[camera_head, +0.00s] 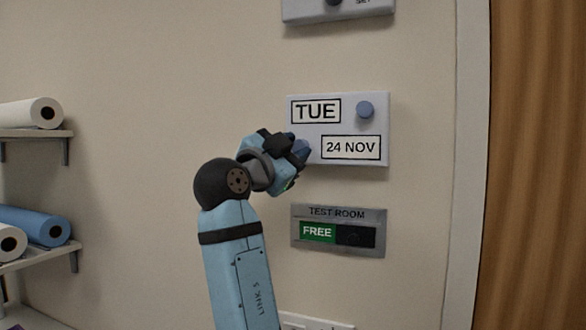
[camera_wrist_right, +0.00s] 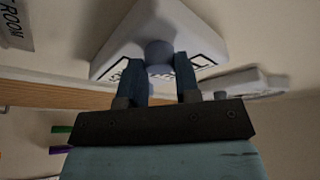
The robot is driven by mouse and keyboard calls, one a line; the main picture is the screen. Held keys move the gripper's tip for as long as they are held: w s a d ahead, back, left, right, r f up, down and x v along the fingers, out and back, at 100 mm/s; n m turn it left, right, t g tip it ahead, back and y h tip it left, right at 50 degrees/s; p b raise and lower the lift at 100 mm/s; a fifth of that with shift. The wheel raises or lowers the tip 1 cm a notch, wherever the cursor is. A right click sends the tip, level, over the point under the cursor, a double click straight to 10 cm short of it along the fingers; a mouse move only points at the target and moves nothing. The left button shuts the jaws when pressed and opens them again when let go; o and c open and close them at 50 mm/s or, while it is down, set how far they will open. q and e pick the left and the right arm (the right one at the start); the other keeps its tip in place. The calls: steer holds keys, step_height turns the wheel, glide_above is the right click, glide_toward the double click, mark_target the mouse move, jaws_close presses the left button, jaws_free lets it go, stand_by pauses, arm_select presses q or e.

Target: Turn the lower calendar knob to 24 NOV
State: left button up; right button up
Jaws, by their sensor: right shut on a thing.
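The white calendar box (camera_head: 338,104) is on the wall, with an upper window (camera_head: 316,111) reading TUE and a lower window (camera_head: 351,147) reading 24 NOV. A round blue-grey upper knob (camera_head: 365,110) sits right of TUE. My right gripper (camera_head: 301,149) is at the box's lower left, shut on the lower knob, which the gripper mostly hides in the head view. In the right wrist view, a rounded blue-grey knob (camera_wrist_right: 159,50) shows at the two blue fingers of the right gripper (camera_wrist_right: 160,73). My left gripper is out of view.
A TEST ROOM sign (camera_head: 338,213) showing FREE is just below the calendar. Another box (camera_head: 337,12) is above it. Shelves with rolls (camera_head: 38,222) are at the left, a wooden door (camera_head: 540,165) at the right. The wall between shelves and arm is bare.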

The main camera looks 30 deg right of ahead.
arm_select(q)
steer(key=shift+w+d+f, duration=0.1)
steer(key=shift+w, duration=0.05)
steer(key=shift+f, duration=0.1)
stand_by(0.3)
arm_select(e)
steer(key=o, duration=0.9)
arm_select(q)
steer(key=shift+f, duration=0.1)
